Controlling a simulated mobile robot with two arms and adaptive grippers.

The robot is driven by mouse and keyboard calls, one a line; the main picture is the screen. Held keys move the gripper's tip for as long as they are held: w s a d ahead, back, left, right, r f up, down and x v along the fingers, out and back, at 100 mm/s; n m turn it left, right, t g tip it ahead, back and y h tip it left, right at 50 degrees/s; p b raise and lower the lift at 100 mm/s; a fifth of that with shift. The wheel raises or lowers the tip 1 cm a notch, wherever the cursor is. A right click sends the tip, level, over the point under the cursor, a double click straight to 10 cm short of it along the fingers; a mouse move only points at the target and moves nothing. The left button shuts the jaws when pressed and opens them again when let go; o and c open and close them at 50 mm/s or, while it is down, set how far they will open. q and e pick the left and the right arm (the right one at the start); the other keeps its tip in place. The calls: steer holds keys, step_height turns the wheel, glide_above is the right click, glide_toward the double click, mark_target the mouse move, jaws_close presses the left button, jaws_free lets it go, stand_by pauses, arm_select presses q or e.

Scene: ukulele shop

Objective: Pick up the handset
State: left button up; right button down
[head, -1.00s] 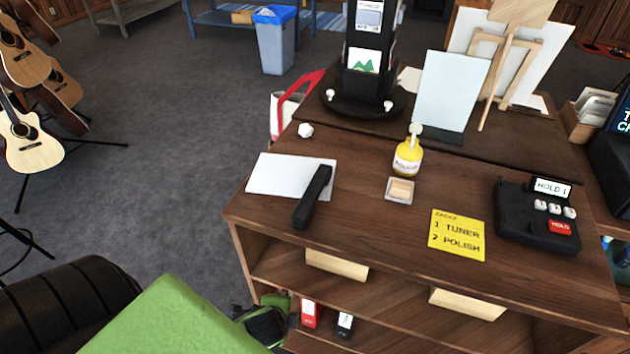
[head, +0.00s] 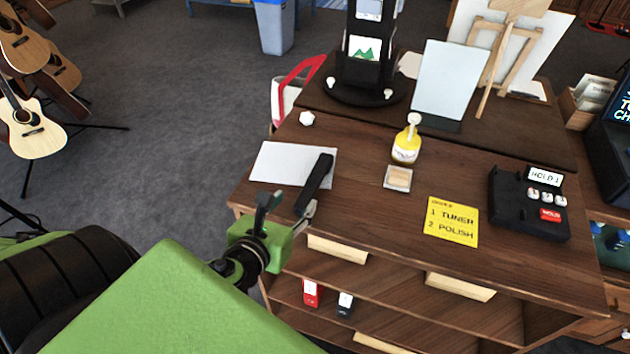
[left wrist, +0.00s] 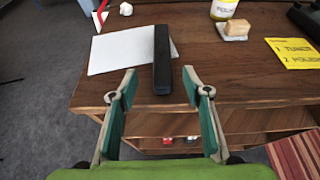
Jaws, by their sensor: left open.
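The black handset (head: 315,183) lies on the wooden counter, partly over a white sheet of paper (head: 280,163), near the counter's left front edge. It also shows in the left wrist view (left wrist: 162,62), lengthwise away from me. My left gripper (head: 287,208) is open and empty at the counter's front edge, just short of the handset's near end. In the left wrist view my left gripper (left wrist: 160,85) has its fingers spread, with the handset's near end lined up between and beyond the tips. My right gripper is not in view.
A phone base (head: 530,205) with buttons sits at the right. A yellow note (head: 452,222), a yellow bottle (head: 407,145) and a small tan block in a dish (head: 398,178) lie right of the handset. A dark display stand (head: 365,75) stands behind.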

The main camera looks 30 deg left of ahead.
arm_select(q)
steer(key=b, duration=0.7)
glide_toward(315, 178)
steer(key=w+f, duration=0.1)
steer(key=w+a+f, duration=0.1)
steer(key=w, duration=0.1)
steer(key=shift+w+a+f, duration=0.1)
steer(key=shift+a+f, duration=0.05)
steer(key=shift+f, duration=0.2)
steer(key=shift+w+f, duration=0.1)
steer(key=shift+w, duration=0.25)
steer(key=shift+w+a+b, duration=0.1)
steer(key=shift+w+b, duration=0.15)
steer(key=shift+b, duration=0.1)
steer(key=shift+w+a+p, duration=0.1)
steer(key=shift+w+p, duration=0.3)
steer(key=shift+w, duration=0.15)
steer(key=x, duration=0.1)
steer(key=p+x, duration=0.1)
steer(key=x, duration=0.1)
steer(key=shift+w, duration=0.3)
steer(key=shift+w+f, duration=0.1)
steer(key=shift+w, duration=0.35)
jaws_close()
